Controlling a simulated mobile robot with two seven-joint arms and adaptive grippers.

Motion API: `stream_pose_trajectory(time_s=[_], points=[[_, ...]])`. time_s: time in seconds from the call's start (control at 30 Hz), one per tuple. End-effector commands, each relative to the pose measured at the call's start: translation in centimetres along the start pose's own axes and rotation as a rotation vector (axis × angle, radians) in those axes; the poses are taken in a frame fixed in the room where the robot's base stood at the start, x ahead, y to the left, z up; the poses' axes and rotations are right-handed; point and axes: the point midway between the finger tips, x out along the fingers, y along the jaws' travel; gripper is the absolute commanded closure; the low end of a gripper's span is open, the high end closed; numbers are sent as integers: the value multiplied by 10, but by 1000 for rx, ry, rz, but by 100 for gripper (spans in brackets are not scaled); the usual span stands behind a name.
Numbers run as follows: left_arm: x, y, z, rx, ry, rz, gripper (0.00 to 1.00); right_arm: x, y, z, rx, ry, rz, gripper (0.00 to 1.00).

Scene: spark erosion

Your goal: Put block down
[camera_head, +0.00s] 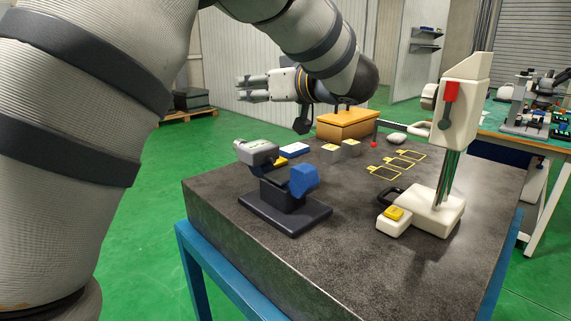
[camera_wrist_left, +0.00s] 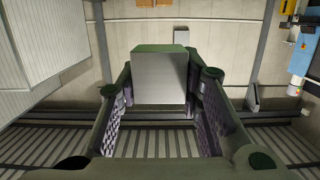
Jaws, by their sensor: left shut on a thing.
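My left gripper (camera_head: 250,89) is held level in the air behind the dark stone table (camera_head: 345,235), fingers pointing left. In the left wrist view a grey metal block (camera_wrist_left: 160,78) with a dark green top edge sits between the fingers of the gripper (camera_wrist_left: 160,95), which is shut on it. The block is hard to make out in the head view. Two small blocks, one nearer (camera_head: 331,156) and one beside it (camera_head: 351,150), stand on the table. Several yellow-outlined squares (camera_head: 385,173) are marked to their right. My right gripper is not in view.
A dark-based instrument with a blue part (camera_head: 304,180) stands at the table's front left. A white stand with a red part (camera_head: 458,115) stands at the right. An orange box (camera_head: 347,125) is at the back. The table's front middle is bare.

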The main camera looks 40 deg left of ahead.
Motion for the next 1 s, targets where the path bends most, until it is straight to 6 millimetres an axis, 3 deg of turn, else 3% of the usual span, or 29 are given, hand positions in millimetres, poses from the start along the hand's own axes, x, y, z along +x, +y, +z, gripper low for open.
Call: stream_pose_trajectory(time_s=[0.2, 0.4, 0.7, 0.83, 1.0], points=[[-50, -12, 26, -5, 5, 5, 100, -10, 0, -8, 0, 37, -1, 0], [-76, -18, 69, 0, 4, 2, 100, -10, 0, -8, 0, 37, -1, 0], [-94, -23, 102, 0, 3, 2, 100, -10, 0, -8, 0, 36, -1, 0], [-89, -22, 123, -4, 2, 0, 100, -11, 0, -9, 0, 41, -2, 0], [-89, -22, 124, -7, 2, 1, 100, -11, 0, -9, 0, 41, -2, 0]])
